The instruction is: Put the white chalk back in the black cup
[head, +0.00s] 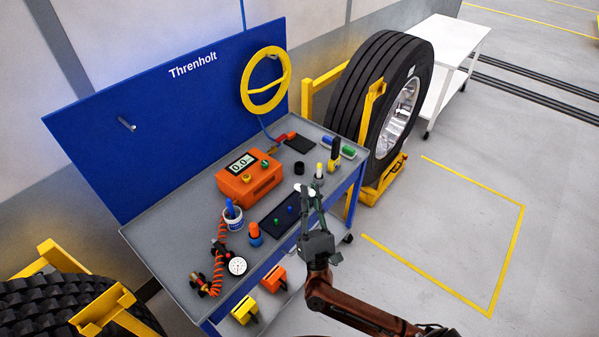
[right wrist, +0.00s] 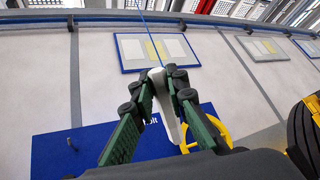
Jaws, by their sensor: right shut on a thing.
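The white chalk (right wrist: 164,100) is a pale tapered stick held between the fingers of my right gripper (right wrist: 160,78) in the right wrist view. In the head view my right gripper (head: 306,190) is shut on it above the front right part of the cart, and a white end of the chalk shows at the fingertips. A small black cup (head: 299,168) stands on the cart top just behind the gripper, apart from it. Whether it holds anything is too small to tell. My left gripper is in neither view.
A pale yellow-tipped piece (head: 319,169) stands close right of the gripper. A dark tray (head: 270,222) with small pegs lies to its left. An orange meter box (head: 248,181), a white tub (head: 233,218) and a pressure gauge (head: 237,266) are farther left. A large tyre (head: 366,90) stands behind right.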

